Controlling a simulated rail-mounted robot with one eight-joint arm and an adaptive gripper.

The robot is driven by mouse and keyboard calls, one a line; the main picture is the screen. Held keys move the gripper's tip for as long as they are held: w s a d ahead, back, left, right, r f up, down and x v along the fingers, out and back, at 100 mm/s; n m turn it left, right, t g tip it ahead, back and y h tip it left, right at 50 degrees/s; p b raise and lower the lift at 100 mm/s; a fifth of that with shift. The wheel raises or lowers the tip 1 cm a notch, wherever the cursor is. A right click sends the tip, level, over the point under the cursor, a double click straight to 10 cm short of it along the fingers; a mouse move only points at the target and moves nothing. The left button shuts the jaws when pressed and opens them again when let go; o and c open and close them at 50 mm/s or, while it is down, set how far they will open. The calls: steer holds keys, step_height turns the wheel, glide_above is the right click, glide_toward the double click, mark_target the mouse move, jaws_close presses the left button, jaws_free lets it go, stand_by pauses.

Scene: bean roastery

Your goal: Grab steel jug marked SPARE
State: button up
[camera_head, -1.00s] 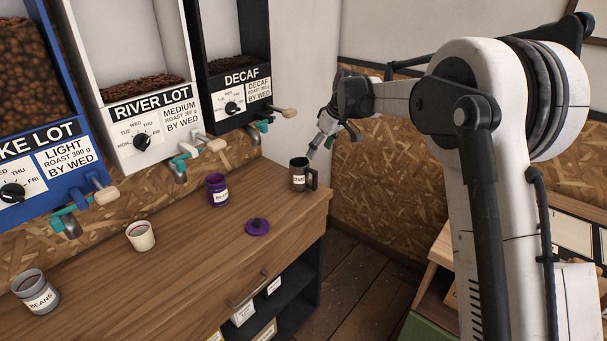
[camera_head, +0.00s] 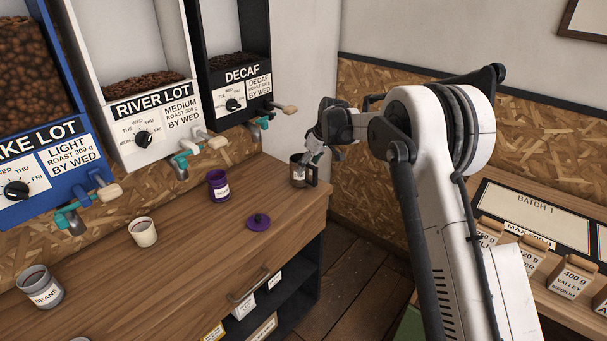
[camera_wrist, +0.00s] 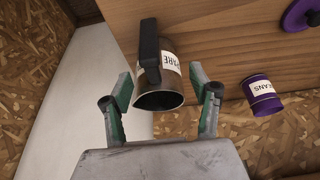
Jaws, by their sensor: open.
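The steel jug (camera_head: 300,177) stands upright at the far right end of the wooden counter, its dark handle on the right. In the wrist view the jug (camera_wrist: 163,90) shows its open mouth, its dark handle and a white label, where the letters "ARE" can be read. My gripper (camera_head: 309,160) is at the jug's top in the head view and covers part of it. In the wrist view my gripper (camera_wrist: 160,92) is open, with one green-padded finger on each side of the jug. I cannot tell whether either finger touches it.
A purple tin (camera_head: 218,186) and its purple lid (camera_head: 258,221) are on the counter (camera_head: 190,255) left of the jug. A cream cup (camera_head: 143,232) and a steel tin marked BEANS (camera_head: 40,287) stand farther left. Dispenser taps (camera_head: 187,155) overhang the counter's back.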

mark_target(305, 171)
steer(key=x, duration=0.3)
steer(key=shift+w+d+f+p, duration=0.1)
steer(key=shift+w+f+p, duration=0.05)
steer(key=shift+w+p, duration=0.2)
steer(key=shift+w+a+f, duration=0.15)
steer(key=shift+a+f, duration=0.05)
steer(key=shift+f, duration=0.4)
steer(key=c, duration=0.9)
